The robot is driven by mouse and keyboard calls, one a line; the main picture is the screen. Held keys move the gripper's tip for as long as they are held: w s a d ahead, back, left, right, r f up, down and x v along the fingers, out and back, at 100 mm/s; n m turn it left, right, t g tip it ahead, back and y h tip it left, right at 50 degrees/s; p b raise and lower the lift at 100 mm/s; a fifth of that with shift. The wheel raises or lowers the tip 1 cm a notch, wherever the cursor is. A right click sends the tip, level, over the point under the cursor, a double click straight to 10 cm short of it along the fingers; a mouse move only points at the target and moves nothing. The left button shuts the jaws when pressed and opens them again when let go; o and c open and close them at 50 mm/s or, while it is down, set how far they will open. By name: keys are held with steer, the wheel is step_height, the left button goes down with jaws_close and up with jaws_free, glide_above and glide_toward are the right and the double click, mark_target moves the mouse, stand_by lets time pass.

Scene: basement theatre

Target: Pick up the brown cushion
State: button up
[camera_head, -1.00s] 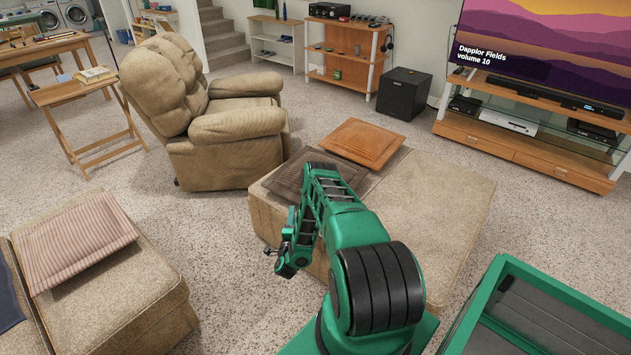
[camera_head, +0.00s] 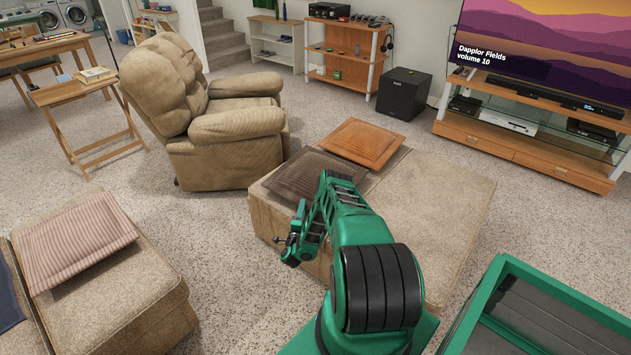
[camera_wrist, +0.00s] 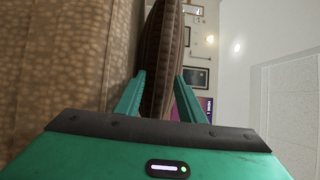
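A dark brown cushion (camera_head: 312,172) lies flat near the left corner of the beige ottoman (camera_head: 440,205), and my arm covers part of its near side. In the wrist view, a brown ribbed cushion (camera_wrist: 166,50) shows edge-on, ahead of and between the two fingers of my gripper (camera_wrist: 160,76). The fingers are apart, with a visible gap beside the cushion edge. I cannot tell whether either finger touches it. In the head view, my fingertips are not clearly seen.
An orange-brown cushion (camera_head: 362,143) lies beside the dark one on the ottoman. A beige recliner (camera_head: 225,115) stands close behind, to the left. A seat with a striped cushion (camera_head: 75,240) is at lower left. Carpet between the seats is clear.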

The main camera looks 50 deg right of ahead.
steer(key=shift+x, duration=0.95)
jaws_close()
steer(key=shift+r, duration=0.15)
